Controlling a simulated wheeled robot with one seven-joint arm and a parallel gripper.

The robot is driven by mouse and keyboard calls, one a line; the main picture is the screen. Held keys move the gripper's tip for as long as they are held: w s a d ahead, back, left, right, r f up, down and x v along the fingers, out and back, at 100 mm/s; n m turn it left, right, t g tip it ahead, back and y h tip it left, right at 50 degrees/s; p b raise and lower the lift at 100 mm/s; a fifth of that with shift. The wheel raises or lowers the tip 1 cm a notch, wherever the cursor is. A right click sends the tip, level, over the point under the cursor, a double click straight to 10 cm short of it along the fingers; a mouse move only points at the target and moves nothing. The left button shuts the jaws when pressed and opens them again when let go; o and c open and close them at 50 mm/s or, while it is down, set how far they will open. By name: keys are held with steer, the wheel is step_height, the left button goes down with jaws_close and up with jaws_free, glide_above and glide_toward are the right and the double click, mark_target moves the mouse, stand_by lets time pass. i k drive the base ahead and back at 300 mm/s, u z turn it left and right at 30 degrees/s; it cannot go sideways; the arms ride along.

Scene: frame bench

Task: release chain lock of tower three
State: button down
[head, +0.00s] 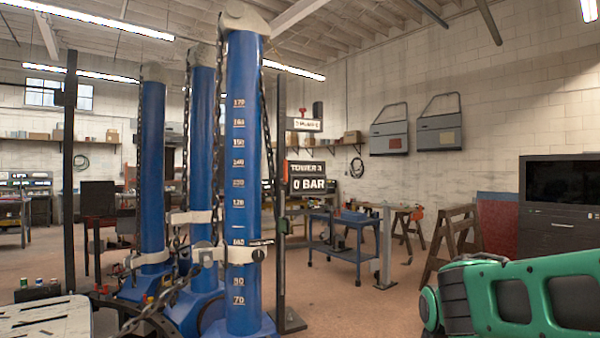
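Three blue towers stand at the left: the left one (152,180), the middle one (203,130) and the nearest one (240,300), which bears a height scale. Black chains (267,120) hang along them from the tops. A pale collar (240,255) is around the nearest tower low down; a slack chain (160,300) runs down to its left. A display (307,177) behind reads "TOWER 3" and "0 BAR"; which tower it belongs to is not certain. Whether the chain locks are engaged is too small to tell.
A blue cart (343,243) and a grey post (386,245) stand right of the towers. A wooden trestle (450,238) and a dark cabinet (560,215) are farther right. A pale worktop (45,318) fills the lower left corner. Floor between cart and trestle is partly clear.

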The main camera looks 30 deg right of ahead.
mark_target(284, 181)
steer(key=k, duration=0.9)
steer(key=z, duration=0.7)
steer(key=i, duration=2.75)
steer(key=u, duration=0.5)
